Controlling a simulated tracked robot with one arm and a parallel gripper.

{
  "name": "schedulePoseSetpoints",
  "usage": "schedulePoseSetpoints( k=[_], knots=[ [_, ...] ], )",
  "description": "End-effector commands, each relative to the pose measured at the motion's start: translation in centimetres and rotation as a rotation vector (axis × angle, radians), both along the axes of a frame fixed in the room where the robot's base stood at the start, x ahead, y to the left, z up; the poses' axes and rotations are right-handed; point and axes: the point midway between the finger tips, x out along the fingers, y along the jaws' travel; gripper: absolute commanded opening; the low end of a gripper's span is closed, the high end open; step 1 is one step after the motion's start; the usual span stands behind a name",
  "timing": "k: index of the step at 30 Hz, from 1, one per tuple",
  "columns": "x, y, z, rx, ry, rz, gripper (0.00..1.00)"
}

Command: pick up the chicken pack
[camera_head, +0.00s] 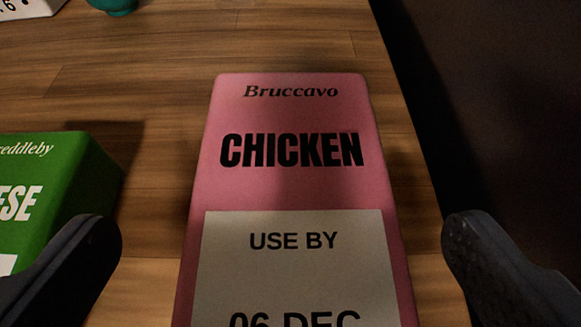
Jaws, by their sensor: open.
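The chicken pack (290,180) is pink, with "Bruccavo", "CHICKEN" and a pale label reading "USE BY 06 DEC". It is on the wooden surface in the middle of the view, and its near end runs out of the bottom of the picture. My gripper (282,240) is open, with one dark finger to the left of the pack and one to the right. Wood shows between each finger and the pack, and neither finger appears to touch it.
A green pack (60,185) is at the left, close to my left finger, partly cut off. A teal object (114,5) and a white item (28,8) are at the far left. The wooden surface (190,45) ends at the right, with a dark area beyond.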

Motion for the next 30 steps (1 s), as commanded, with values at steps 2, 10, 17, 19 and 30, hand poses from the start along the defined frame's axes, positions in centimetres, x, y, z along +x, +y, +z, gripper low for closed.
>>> schedulePoseSetpoints(
  k=[2,10,17,19,30],
  knots=[
    [0.3,-0.1,-0.2,0.0,0.0,-0.001,1.0],
    [2.6,-0.6,-1.7,0.002,-0.001,-0.002,1.0],
    [4.4,-0.7,-2.8,-0.001,0.0,-0.002,1.0],
    [4.7,-0.7,-2.8,0.0,-0.001,-0.001,1.0],
    [4.8,-0.7,-2.9,0.0,-0.001,-0.001,0.75]
  ],
)
